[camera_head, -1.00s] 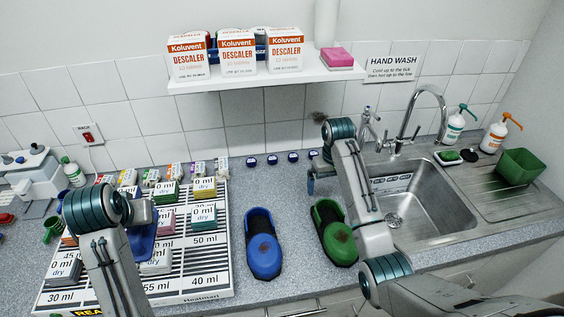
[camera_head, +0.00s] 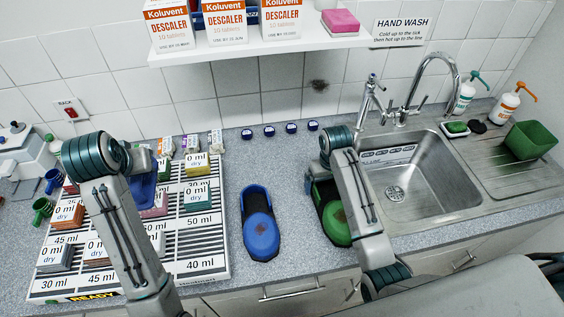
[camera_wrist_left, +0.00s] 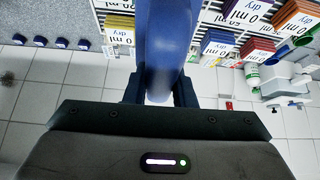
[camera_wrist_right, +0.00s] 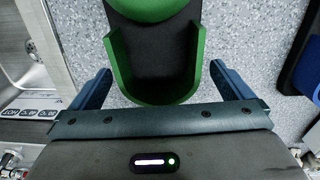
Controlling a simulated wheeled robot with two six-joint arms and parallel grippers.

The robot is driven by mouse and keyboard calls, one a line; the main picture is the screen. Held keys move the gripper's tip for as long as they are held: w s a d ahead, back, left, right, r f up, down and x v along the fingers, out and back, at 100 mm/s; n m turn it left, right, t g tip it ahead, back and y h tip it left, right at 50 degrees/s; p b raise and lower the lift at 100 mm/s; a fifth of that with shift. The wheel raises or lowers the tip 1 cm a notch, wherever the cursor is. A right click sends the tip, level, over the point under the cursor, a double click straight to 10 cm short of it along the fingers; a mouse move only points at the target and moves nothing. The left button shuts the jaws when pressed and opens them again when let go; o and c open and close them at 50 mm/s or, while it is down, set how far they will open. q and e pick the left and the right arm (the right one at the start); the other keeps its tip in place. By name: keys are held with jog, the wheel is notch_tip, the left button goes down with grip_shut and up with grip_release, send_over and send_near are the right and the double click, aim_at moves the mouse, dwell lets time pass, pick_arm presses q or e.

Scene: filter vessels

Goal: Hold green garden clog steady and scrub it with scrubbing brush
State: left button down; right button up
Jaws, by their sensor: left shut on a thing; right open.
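The green garden clog (camera_head: 337,226) lies on the counter left of the sink, its toe with a brown stain toward the front edge. My right gripper (camera_head: 320,167) is over its heel end, partly hidden by my arm. In the right wrist view the open jaws (camera_wrist_right: 163,85) stand either side of the clog's open heel (camera_wrist_right: 150,92), with gaps at both sides. My left gripper (camera_wrist_left: 160,95) is shut on a blue thing (camera_wrist_left: 165,45), also seen in the head view (camera_head: 143,192) over the rack. I cannot tell whether this is the scrubbing brush.
A blue clog (camera_head: 261,232), also stained, lies left of the green one. The slatted rack (camera_head: 205,262) with labelled blocks fills the left counter. The sink (camera_head: 440,190) is at right, the shelf (camera_head: 300,45) above. Bare counter lies between the rack and clogs.

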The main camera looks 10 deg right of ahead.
jog(key=shift+w+d+f, duration=0.15)
jog(key=shift+w+f, duration=0.3)
jog(key=shift+f, duration=0.4)
jog(key=shift+s+r, duration=0.3)
jog(key=shift+s, duration=0.05)
jog(key=c, duration=1.2)
jog(key=shift+f, duration=0.1)
jog(key=shift+c, duration=0.2)
jog(key=o, duration=1.2)
jog(key=shift+w, duration=0.1)
jog(key=shift+o, duration=0.2)
jog(key=shift+w, duration=0.1)
